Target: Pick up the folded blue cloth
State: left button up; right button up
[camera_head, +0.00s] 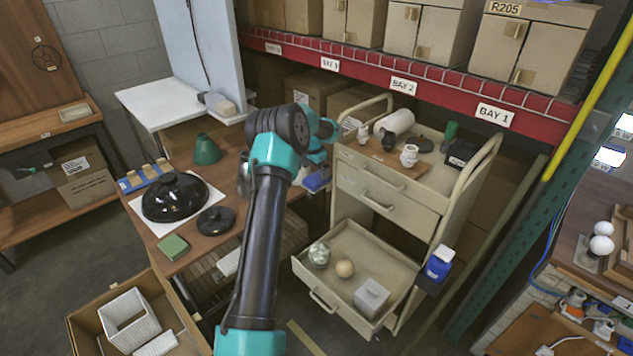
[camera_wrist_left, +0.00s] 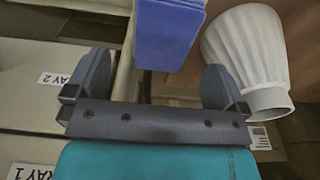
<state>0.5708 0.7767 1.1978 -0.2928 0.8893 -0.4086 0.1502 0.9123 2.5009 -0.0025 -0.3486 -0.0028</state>
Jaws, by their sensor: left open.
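The folded blue cloth (camera_wrist_left: 168,32) shows at the top of the left wrist view as a flat-sided blue block. It lies ahead of and between the two fingers of my left gripper (camera_wrist_left: 157,78). The fingers are apart and I see no contact with the cloth. In the head view my left gripper (camera_head: 322,158) is beside the cart's left side, partly covered by its own arm. A blue patch that looks like the cloth (camera_head: 316,181) shows just below it, at the table's right edge. My right gripper is not in view.
A white pleated shade (camera_wrist_left: 245,52) stands close to the right finger in the wrist view. The beige cart (camera_head: 385,203) has its lower drawer (camera_head: 335,300) pulled open, with round objects and a box inside. The wooden table (camera_head: 222,172) holds a black dome (camera_head: 174,197) and a green cone (camera_head: 206,150).

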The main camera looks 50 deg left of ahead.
aim_at(316, 178)
pick_arm(q)
jog(key=shift+w+a+f, duration=0.1)
jog(key=shift+w+f, duration=0.1)
jog(key=shift+f, duration=0.65)
jog(key=shift+w+a+f, duration=0.1)
jog(key=shift+w+f, duration=0.05)
jog(key=shift+f, duration=0.7)
jog(key=shift+w+a+f, duration=0.1)
jog(key=shift+w+f, duration=0.1)
jog(key=shift+f, duration=0.65)
jog(key=c, duration=0.9)
